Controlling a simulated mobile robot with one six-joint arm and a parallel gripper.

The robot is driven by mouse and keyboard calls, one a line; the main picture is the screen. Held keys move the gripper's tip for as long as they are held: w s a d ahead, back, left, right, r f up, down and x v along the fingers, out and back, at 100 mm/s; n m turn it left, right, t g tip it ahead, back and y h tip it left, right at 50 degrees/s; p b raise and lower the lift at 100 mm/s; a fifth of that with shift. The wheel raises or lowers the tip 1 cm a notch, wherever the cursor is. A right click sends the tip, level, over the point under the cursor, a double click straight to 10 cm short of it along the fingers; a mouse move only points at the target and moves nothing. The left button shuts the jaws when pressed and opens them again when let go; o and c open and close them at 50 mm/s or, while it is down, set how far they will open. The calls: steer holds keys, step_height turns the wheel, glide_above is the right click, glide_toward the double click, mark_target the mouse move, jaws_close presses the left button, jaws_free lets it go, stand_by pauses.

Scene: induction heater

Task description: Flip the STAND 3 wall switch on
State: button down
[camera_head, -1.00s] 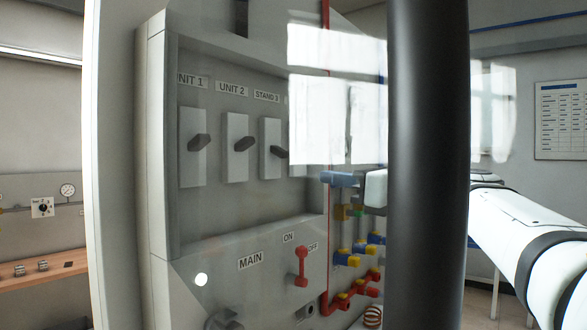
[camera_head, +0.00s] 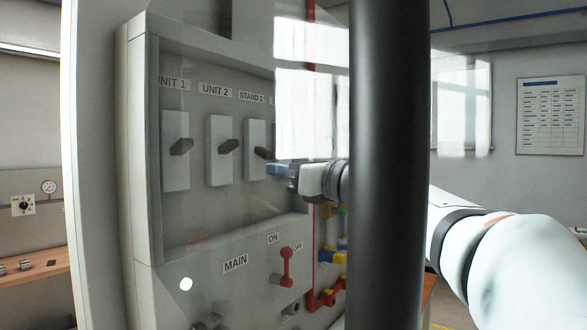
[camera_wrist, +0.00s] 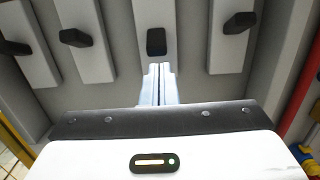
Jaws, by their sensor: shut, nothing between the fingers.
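The STAND 3 switch is a dark lever (camera_head: 263,153) on a pale upright plate, under the STAND 3 label (camera_head: 251,97) on the grey panel. In the wrist view, a dark lever (camera_wrist: 156,42) on a pale plate sits straight ahead; by its place in the row it appears to be the same switch. My gripper (camera_head: 272,170) is shut and empty, its pale blue fingers just below and right of the lever in the head view. In the wrist view the fingertips (camera_wrist: 158,72) lie just below the lever. I cannot tell whether they touch it.
UNIT 1 (camera_head: 181,147) and UNIT 2 (camera_head: 229,146) levers stand to the left; another lever (camera_wrist: 240,21) is to the right. The MAIN red handle (camera_head: 286,266) is below. A dark post (camera_head: 388,200) and window-like reflections block part of the head view.

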steer(key=shift+x, duration=0.75)
steer(key=shift+r+p, duration=0.1)
steer(key=shift+p, duration=0.2)
